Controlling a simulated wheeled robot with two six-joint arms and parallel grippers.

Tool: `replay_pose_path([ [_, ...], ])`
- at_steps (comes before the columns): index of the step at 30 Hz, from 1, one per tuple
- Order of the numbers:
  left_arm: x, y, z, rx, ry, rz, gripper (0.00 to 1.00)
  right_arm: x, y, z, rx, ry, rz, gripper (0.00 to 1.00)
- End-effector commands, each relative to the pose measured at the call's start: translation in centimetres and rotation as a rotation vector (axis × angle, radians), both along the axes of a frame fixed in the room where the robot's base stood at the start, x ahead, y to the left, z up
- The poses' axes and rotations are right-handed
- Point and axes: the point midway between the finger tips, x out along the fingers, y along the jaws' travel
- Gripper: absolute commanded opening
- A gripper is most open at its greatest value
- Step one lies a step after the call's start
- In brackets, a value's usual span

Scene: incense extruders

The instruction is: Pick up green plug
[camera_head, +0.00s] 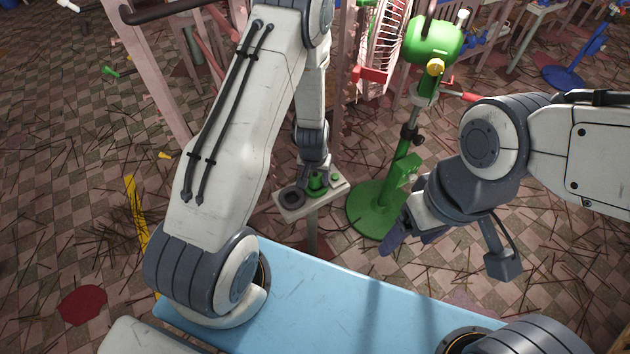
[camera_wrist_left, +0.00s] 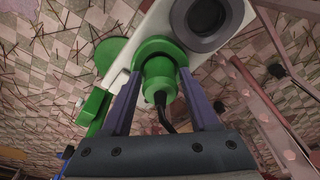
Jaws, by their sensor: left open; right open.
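The green plug (camera_wrist_left: 158,80) sits upright on a pale narrow stand top (camera_wrist_left: 236,38), with a dark cable coming out of its end. It also shows in the head view (camera_head: 317,184), partly hidden by my left gripper (camera_head: 313,177). In the left wrist view my left gripper (camera_wrist_left: 162,88) is open, with one finger on each side of the plug. I cannot tell whether the fingers touch it. My right gripper (camera_head: 408,230) is open and empty in the head view, off to the right of the stand, in front of the green fan.
A dark round ring (camera_head: 291,198) sits on the stand top beside the plug. A green fan (camera_head: 432,42) on a round green base (camera_head: 376,208) stands just right of it. Pink frames rise behind. A blue surface (camera_head: 330,300) lies nearer; thin sticks litter the checkered floor.

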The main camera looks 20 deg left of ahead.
Motion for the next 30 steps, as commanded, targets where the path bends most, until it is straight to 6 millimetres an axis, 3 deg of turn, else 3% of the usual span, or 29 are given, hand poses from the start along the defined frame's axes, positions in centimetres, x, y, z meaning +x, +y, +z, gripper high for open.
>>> replay_pose_path([
  [1, 0.0, 0.0, 0.0, 0.0, 0.0, 0.0, 0.53, 0.0, 0.0, 0.0, 0.0, 0.0, 0.0, 0.75],
  [5, 0.0, 0.0, 0.0, 0.0, 0.0, 0.001, 0.03, 0.0, 0.0, 0.0, 0.0, 0.0, 0.0, 0.75],
  [6, 0.0, 0.0, 0.0, 0.0, 0.001, 0.001, 0.0, 0.0, 0.0, 0.0, 0.0, 0.0, 0.0, 0.75],
  [17, 0.0, 0.0, 0.7, 0.0, 0.0, 0.002, 0.0, 0.0, 0.0, 0.4, 0.0, 0.0, 0.0, 0.75],
  [26, 0.0, -0.1, 5.1, -0.001, -0.001, 0.002, 0.0, 0.0, 0.0, 3.3, 0.0, 0.0, 0.0, 0.75],
  [30, -0.7, -3.5, 7.0, 0.0, 0.002, -0.008, 0.0, 0.0, 0.0, 5.5, 0.0, 0.0, 0.0, 0.75],
])
